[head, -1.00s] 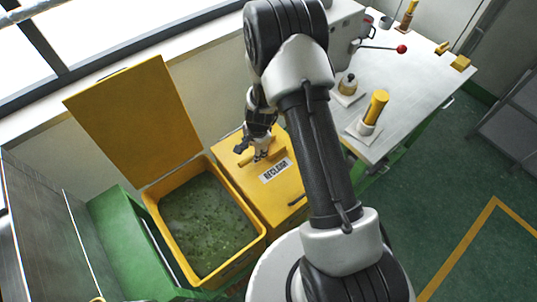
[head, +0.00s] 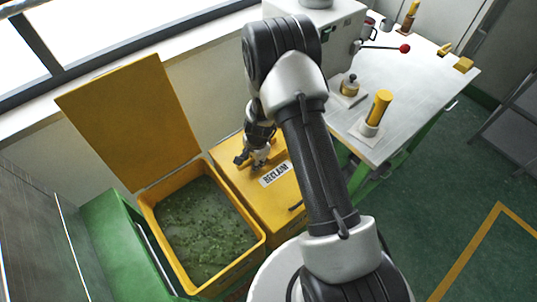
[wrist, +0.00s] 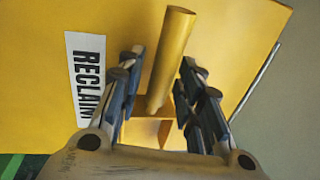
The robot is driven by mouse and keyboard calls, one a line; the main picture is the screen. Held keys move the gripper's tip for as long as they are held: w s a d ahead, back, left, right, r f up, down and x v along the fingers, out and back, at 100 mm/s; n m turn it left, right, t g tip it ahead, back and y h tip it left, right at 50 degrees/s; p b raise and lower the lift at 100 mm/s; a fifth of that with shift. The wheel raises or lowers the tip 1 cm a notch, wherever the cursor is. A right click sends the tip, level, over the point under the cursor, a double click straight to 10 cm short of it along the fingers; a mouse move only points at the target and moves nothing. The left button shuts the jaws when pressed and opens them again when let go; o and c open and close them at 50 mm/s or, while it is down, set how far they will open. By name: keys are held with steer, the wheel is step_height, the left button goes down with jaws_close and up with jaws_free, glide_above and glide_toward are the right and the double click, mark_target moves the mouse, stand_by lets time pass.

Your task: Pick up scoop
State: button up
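The scoop (wrist: 175,35) is yellow, with a round handle and a squarish part at its lower end in the wrist view. It is at the yellow lid marked RECLAIM (wrist: 45,25). My gripper (wrist: 164,66) is open, with one finger on each side of the handle and a gap on both sides. The handle does not look gripped. In the head view my gripper (head: 256,161) is low over the lid (head: 250,195), and it hides most of the scoop.
An open yellow bin (head: 262,240) with green speckled contents stands left of the lid, its own lid (head: 130,120) raised behind. A metal-topped table (head: 425,95) at the right holds a yellow cylinder (head: 379,107) and a machine with a red-knobbed lever (head: 404,48).

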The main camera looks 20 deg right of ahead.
jaws_close()
steer(key=shift+r, duration=0.15)
stand_by(0.4)
step_height(320, 180, up, 20)
steer(key=p, duration=0.9)
